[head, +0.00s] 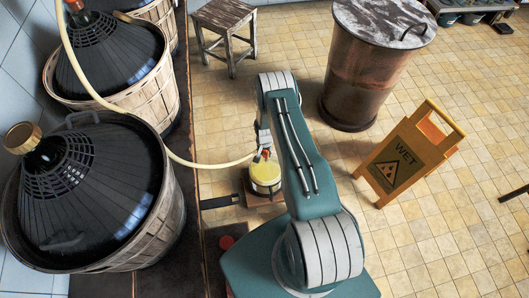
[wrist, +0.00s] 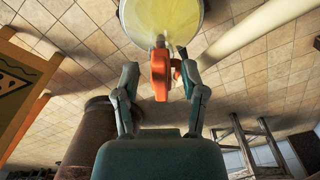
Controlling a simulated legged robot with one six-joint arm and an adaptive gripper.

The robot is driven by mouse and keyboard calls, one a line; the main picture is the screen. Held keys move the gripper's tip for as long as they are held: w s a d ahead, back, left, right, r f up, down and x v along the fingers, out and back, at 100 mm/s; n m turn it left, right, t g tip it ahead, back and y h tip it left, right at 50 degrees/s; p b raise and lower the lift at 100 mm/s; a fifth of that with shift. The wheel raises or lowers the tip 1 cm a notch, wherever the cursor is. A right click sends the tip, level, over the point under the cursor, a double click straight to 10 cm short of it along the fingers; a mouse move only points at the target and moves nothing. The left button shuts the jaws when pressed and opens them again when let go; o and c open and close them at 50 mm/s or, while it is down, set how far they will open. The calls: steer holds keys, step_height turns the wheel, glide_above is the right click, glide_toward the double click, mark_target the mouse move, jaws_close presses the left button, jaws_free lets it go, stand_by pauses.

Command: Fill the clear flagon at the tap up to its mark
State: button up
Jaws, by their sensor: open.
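The clear flagon (head: 265,179) stands low beside the dark bench, with yellow liquid in it. It also shows at the top of the wrist view (wrist: 158,18), cut off by the frame edge. I cannot make out its mark or the level against it. The orange-red tap (head: 264,155) sits above the flagon at the end of the pale hose. In the wrist view the orange tap part (wrist: 160,75) lies between the fingers of my gripper (wrist: 158,68). The gripper is open, with a finger on each side; contact is not clear. In the head view my arm hides most of it.
The pale hose (head: 207,164) runs from the demijohns to the tap. Dark demijohns in wicker baskets (head: 165,215) line the left bench. A yellow wet-floor sign (head: 408,152) and a rusty barrel (head: 362,75) stand right; a wooden stool (head: 224,20) stands behind. Tiled floor is clear between.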

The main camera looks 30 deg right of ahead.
step_height(320, 180, up, 12)
stand_by(0.6)
steer(key=shift+f, duration=0.1)
stand_by(1.2)
step_height(320, 180, down, 12)
steer(key=shift+r, duration=0.1)
stand_by(0.5)
jaws_close()
